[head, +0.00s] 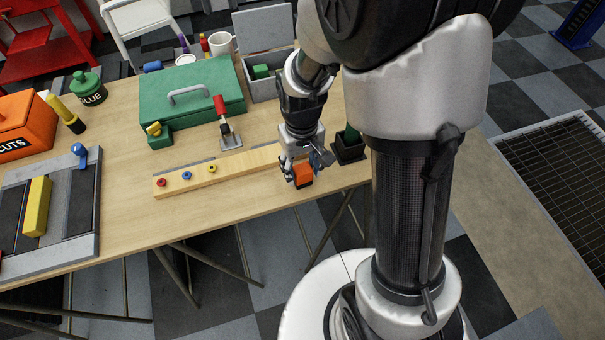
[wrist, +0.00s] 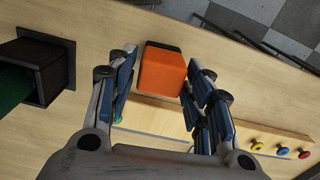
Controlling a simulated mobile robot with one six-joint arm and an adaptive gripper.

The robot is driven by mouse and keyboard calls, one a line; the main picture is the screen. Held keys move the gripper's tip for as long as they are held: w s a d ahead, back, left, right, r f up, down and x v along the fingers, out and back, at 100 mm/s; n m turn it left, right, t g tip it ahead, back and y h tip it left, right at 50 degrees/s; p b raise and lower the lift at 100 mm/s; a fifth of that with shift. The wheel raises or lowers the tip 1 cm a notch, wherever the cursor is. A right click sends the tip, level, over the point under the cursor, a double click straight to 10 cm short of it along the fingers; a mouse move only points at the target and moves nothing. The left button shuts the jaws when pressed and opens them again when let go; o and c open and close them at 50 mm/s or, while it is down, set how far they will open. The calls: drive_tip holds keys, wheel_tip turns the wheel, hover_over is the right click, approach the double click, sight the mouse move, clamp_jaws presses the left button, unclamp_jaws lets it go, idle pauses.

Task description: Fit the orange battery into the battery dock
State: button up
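The orange battery (head: 303,175) sits on the table's front part, at the right end of the wooden strip. It also shows in the wrist view (wrist: 162,73), between my fingers. My gripper (head: 299,172) points down over it, with one finger on each side. In the wrist view the fingers (wrist: 162,62) are apart, with a narrow gap showing on the left of the battery. A black square holder (head: 349,152) with a green thing in it stands just right of the gripper; it shows at the left of the wrist view (wrist: 58,72). I cannot tell whether this is the battery dock.
The wooden strip (head: 230,170) carries red, blue and yellow knobs. The table's front edge is close to the battery.

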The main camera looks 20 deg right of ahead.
drive_tip(key=c, duration=0.8)
drive_tip(key=shift+c, duration=0.4)
drive_tip(key=shift+r, duration=0.15)
